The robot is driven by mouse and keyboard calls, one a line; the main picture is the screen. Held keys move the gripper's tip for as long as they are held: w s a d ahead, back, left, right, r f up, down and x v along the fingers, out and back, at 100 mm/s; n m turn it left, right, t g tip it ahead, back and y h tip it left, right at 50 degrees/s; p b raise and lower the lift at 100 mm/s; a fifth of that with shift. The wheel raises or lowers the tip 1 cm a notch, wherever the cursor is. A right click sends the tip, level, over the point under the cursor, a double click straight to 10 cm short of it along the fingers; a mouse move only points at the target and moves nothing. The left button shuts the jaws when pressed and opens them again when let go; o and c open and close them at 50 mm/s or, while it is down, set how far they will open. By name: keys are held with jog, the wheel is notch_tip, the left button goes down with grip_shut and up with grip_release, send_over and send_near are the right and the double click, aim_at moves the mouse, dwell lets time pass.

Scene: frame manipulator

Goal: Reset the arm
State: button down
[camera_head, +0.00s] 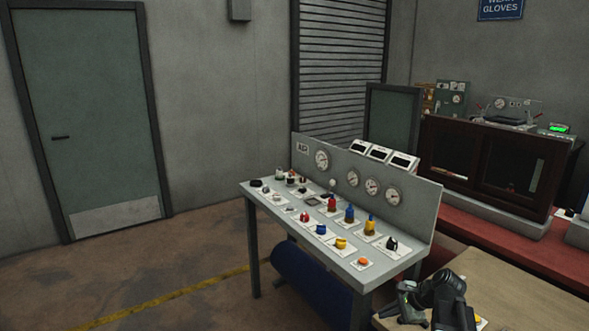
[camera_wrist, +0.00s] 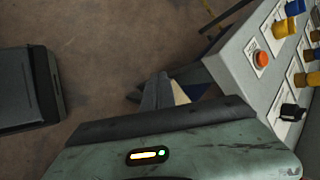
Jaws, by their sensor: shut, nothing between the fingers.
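My arm is folded low at the bottom right of the head view, in front of the wooden table top. My gripper (camera_head: 405,304) is at its left end, small and dark in this view, shut and empty. It is apart from the control panel desk (camera_head: 262,196), which stands beyond it. In the wrist view the near corner of that desk (camera_wrist: 233,62) shows at upper right, with an orange button (camera_wrist: 261,58) on it.
The desk carries several coloured knobs and buttons, with gauges (camera_head: 353,178) on its backboard. A wooden table top (camera_head: 520,292) is at lower right. A red bench (camera_head: 470,222) with a dark glazed cabinet (camera_head: 455,160) stands behind. Open floor (camera_head: 170,270) lies left, before a green door (camera_head: 90,110).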

jog(key=s+a+f+n+g+h, duration=0.1)
jog(key=s+a+n+g, duration=0.15)
jog(key=a+n, duration=0.45)
jog(key=s+a+f+n+g+h, duration=0.1)
jog(key=s+a+f+n, duration=0.2)
jog(key=a, duration=0.7)
jog(key=s+d+n+g+h, duration=0.1)
jog(key=s+d+n+h, duration=0.2)
jog(key=s+n, duration=0.2)
jog(key=shift+d+r+n+g+p, duration=0.15)
jog(key=shift+d+n+g+p, duration=0.2)
jog(key=shift+n, duration=0.35)
